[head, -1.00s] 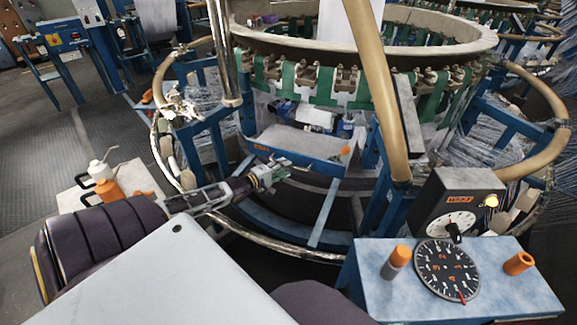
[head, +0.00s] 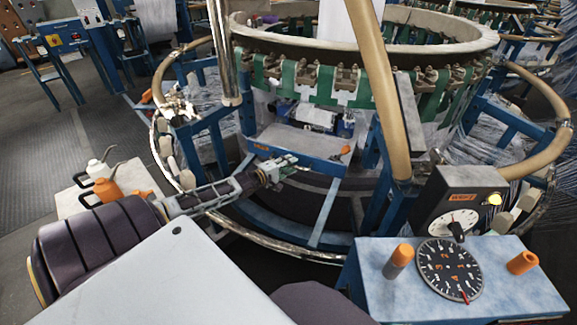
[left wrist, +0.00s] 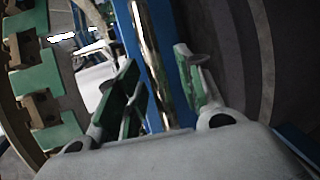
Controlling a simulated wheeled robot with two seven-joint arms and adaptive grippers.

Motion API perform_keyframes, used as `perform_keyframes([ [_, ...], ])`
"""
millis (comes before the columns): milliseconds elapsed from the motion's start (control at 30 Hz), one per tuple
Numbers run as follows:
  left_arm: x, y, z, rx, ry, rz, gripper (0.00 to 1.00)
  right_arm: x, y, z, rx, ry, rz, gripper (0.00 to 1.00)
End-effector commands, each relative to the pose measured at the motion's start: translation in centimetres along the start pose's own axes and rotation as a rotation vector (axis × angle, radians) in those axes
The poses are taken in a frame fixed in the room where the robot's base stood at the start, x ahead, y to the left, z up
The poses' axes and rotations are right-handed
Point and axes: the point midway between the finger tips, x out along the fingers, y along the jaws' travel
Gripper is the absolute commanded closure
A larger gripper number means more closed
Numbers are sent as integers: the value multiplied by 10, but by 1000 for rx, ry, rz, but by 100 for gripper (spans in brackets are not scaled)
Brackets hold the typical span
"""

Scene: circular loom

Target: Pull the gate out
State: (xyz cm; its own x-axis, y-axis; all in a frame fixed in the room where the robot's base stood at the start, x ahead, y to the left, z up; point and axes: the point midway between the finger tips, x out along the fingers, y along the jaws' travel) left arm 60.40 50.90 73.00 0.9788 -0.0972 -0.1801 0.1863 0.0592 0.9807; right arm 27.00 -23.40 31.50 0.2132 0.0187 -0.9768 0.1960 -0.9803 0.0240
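The gate appears to be the blue panel (head: 310,149) low at the front of the loom, with a small orange label and an orange knob on its face. My left gripper (head: 287,165) is close to the panel's lower left front. In the left wrist view its fingers (left wrist: 158,75) are apart, with a shiny metal bar (left wrist: 150,60) and a blue strip (left wrist: 172,85) running between them. Neither finger is clearly seen touching the bar. Any contact is hidden in the head view. My right gripper is not in view.
The loom's ring (head: 470,45) with green straps curves above the panel. A thick tan pipe (head: 380,85) stands to its right. A control box with a round dial (head: 450,268) is at the lower right. Oil cans (head: 103,180) stand at the left.

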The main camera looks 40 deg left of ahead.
Motion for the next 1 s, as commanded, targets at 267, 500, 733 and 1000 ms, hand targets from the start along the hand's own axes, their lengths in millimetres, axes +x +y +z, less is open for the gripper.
perform_keyframes([
  [267, 0, 0, 0, 0, 0, 0, 88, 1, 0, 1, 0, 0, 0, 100],
  [500, 0, 0, 0, 0, 0, 0, 100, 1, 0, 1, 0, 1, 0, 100],
  [733, 0, 0, 0, 0, 0, 0, 100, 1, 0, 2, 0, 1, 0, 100],
  [1000, -4, -1, 2, -1, 0, -1, 100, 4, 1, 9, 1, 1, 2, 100],
])
